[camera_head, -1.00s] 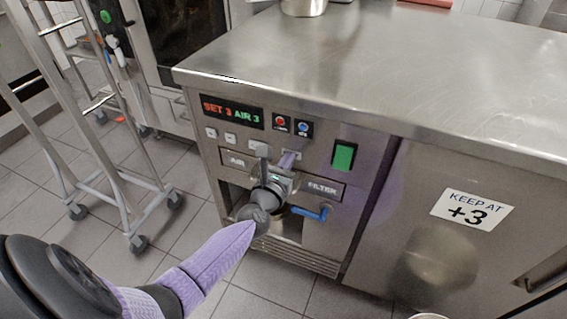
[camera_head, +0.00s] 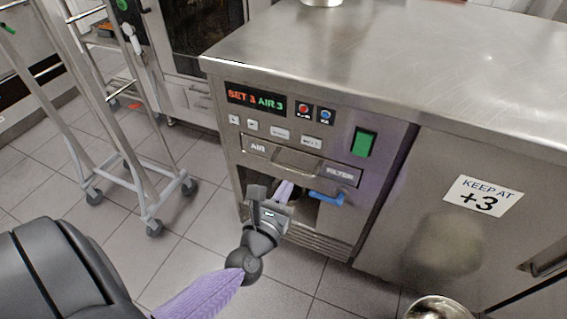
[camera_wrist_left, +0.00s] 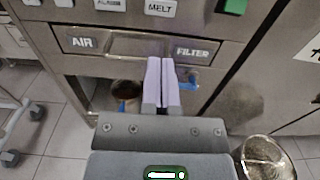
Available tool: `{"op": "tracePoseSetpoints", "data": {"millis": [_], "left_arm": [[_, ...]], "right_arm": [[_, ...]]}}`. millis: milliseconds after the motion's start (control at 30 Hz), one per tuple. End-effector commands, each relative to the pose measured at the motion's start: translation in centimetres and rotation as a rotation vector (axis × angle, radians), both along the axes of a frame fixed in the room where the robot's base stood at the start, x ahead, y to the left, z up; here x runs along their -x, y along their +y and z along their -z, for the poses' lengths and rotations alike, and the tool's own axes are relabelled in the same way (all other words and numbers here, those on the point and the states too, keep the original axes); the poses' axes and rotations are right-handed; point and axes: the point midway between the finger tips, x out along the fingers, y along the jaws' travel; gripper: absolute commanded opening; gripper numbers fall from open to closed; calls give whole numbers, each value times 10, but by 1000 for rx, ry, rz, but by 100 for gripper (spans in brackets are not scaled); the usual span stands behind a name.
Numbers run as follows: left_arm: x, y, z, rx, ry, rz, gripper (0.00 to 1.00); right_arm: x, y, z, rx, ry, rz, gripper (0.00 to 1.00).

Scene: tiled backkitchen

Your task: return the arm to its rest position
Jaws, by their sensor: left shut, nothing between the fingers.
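My left gripper (camera_head: 284,193) is shut and empty, in front of the lower part of the steel unit in the head view. In the left wrist view its two pale purple fingers (camera_wrist_left: 162,82) lie together just below the drawer marked AIR and FILTER (camera_wrist_left: 140,46). My left arm comes in from the lower left. The control panel above shows a display reading SET 3 AIR 3 (camera_head: 256,99) and a green switch (camera_head: 364,142). My right gripper is not in view.
A blue handle (camera_head: 327,198) sticks out beside the gripper, below the drawer. A wheeled steel rack (camera_head: 120,150) stands at the left. A round metal container (camera_head: 437,308) stands at the bottom right. Tiled floor is clear between rack and unit.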

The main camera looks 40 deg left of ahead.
Motion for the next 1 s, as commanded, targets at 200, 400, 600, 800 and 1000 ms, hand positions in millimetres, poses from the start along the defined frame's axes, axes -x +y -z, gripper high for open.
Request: {"op": "tracePoseSetpoints", "data": {"millis": [200,400,600,800,1000], "left_arm": [[2,0,0,0,0,1,0],[1,0,0,0,1,1,0],[9,-57,0,-408,115,290,0],[77,-141,30,-1532,232,966,0],[141,-136,53,-2202,218,1465,0]], "right_arm": [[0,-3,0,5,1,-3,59],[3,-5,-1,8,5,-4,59],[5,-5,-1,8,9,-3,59],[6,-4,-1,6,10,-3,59],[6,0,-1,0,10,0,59]]}}
